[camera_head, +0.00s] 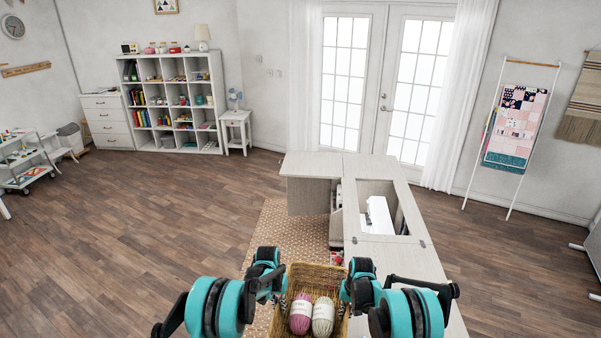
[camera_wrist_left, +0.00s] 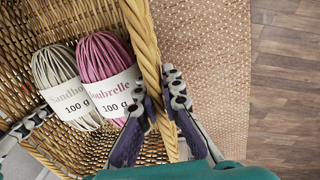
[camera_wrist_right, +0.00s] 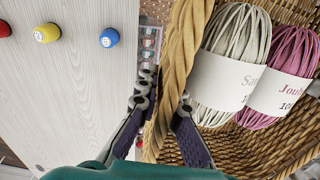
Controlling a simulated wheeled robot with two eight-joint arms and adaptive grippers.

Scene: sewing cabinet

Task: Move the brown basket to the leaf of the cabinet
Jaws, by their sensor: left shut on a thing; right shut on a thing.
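The brown wicker basket (camera_head: 318,273) is at the bottom centre of the head view, between my two grippers. It holds a pink yarn ball (camera_head: 300,314) and a cream yarn ball (camera_head: 323,316). My left gripper (camera_wrist_left: 163,108) is shut on the basket's left rim (camera_wrist_left: 147,45), one finger inside and one outside. My right gripper (camera_wrist_right: 163,105) is shut on the opposite rim (camera_wrist_right: 182,50) in the same way. The light wood sewing cabinet (camera_head: 400,258) is ahead and to the right, with a leaf (camera_head: 310,164) at its far left end. The basket's underside is hidden.
A sewing machine (camera_head: 379,215) sits in the cabinet's opening. Blue (camera_wrist_right: 109,38), yellow (camera_wrist_right: 46,33) and red spools lie on the cabinet top beside my right gripper. A patterned rug (camera_head: 283,232) lies on the floor left of the cabinet. The wood floor at left is clear.

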